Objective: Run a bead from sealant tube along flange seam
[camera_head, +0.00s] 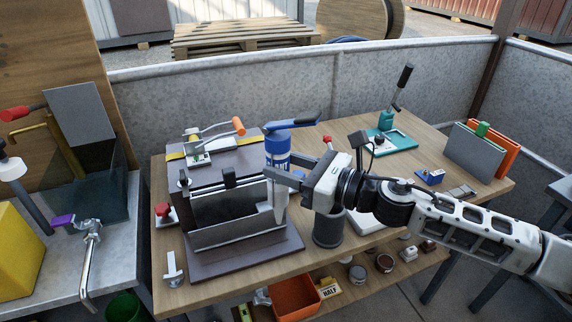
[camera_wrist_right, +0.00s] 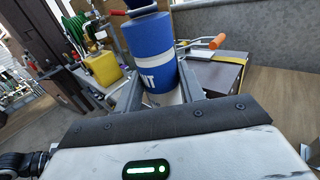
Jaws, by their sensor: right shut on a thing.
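My right gripper (camera_head: 268,174) is shut on a blue tube (camera_head: 278,150) with a white band, which I take to be the sealant tube. The tube stands roughly upright, and it fills the space between the fingers in the right wrist view (camera_wrist_right: 152,55), with part of its lettering showing. A pale tapered part (camera_head: 279,203) hangs below the fingers, like a nozzle. It is in front of the right end of a dark box-like fixture (camera_head: 225,205) with a grey front strip (camera_head: 240,233). I cannot make out the flange seam or tell whether the tip touches anything. My left gripper is not in view.
On the wooden bench, an orange-handled lever (camera_head: 238,126) is behind the fixture, a red knob (camera_head: 163,209) at its left, and a teal lever device (camera_head: 388,139) at the back right. A dark cylinder (camera_head: 328,228) stands under my right wrist. An orange bin (camera_head: 295,296) is below.

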